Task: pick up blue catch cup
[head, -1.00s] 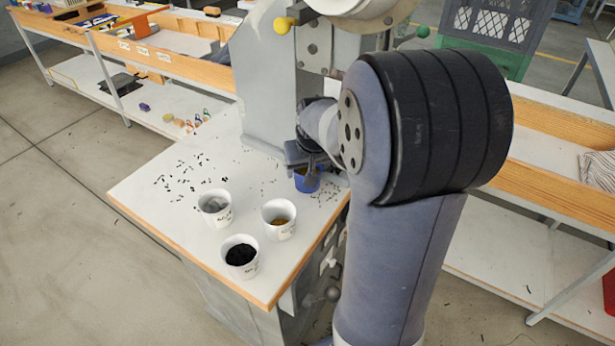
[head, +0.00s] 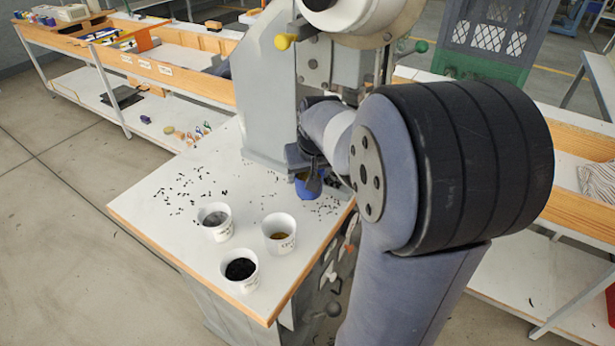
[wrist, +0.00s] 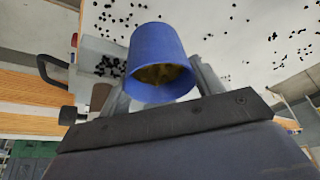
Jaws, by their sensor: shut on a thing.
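The blue catch cup (head: 307,189) is at the foot of the press, near the right edge of the white table top. My gripper (head: 312,168) is on it from above and partly hides it in the head view. In the wrist view the blue cup (wrist: 157,45) sits between the two fingers of my gripper (wrist: 160,82), which are shut on its sides. The cup's open mouth faces the camera and brownish-yellow bits show inside. I cannot tell clearly whether its base is clear of the table.
Three white cups stand on the table: one with grey contents (head: 216,222), one with yellowish contents (head: 280,233) and one with black contents (head: 240,270). Small black bits (head: 180,195) lie scattered on the top. The press body (head: 268,85) rises close behind the blue cup.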

